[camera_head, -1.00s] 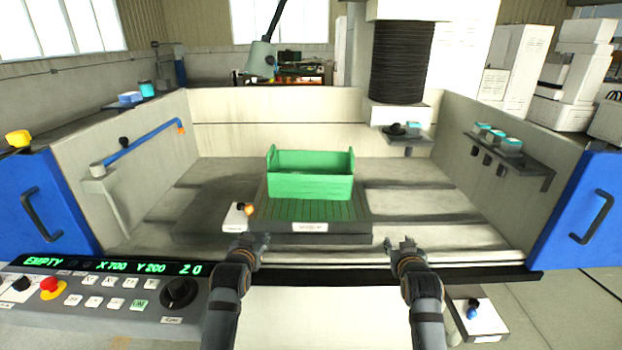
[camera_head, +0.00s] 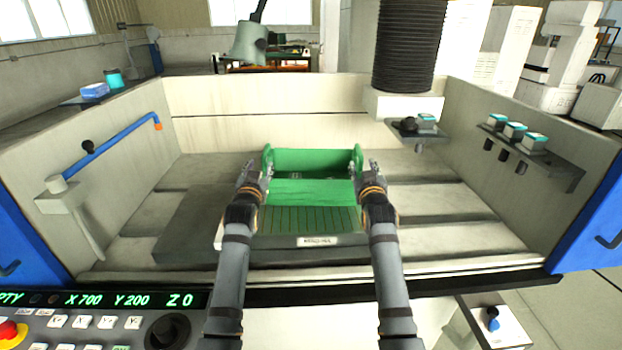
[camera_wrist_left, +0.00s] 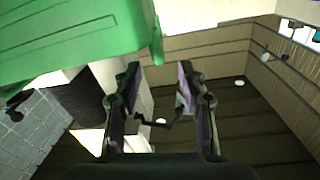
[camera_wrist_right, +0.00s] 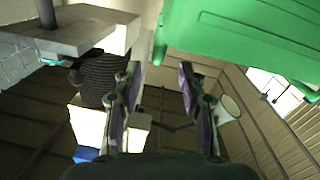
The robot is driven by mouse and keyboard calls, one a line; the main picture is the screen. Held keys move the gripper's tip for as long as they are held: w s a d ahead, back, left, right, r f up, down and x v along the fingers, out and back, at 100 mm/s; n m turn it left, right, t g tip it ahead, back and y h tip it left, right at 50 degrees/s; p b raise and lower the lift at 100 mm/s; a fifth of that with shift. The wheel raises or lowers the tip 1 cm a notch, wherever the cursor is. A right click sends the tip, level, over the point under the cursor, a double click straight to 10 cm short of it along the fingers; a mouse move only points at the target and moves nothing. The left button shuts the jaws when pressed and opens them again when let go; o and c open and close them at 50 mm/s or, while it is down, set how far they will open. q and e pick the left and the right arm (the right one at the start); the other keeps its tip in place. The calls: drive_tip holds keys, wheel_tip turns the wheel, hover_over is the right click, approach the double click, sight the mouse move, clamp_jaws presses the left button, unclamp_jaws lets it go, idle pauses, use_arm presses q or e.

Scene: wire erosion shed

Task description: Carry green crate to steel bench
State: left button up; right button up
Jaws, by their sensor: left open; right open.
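In the left wrist view the crate (camera_wrist_left: 75,30) fills the upper left, beside the open fingers (camera_wrist_left: 158,80). In the right wrist view the crate (camera_wrist_right: 240,35) is at the upper right, beside the open fingers (camera_wrist_right: 160,80). I cannot tell whether the fingers touch it. I cannot make out the steel bench.
The tank's back wall (camera_head: 270,110) and side walls enclose the crate. A black bellows column (camera_head: 408,45) hangs behind it to the right. A shelf with teal-topped items (camera_head: 515,130) is on the right wall. A control panel (camera_head: 110,325) is at front left.

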sight(264, 156)
use_arm(q)
drive_tip(key=w, duration=0.9)
drive_tip(key=shift+w+d+r, duration=0.1)
drive_tip(key=shift+w+d, duration=0.05)
use_arm(e)
drive_tip(key=w, duration=0.9)
drive_tip(key=shift+w+d, duration=0.2)
drive_tip(key=shift+d, duration=0.05)
use_arm(q)
clamp_jaws()
use_arm(e)
clamp_jaws()
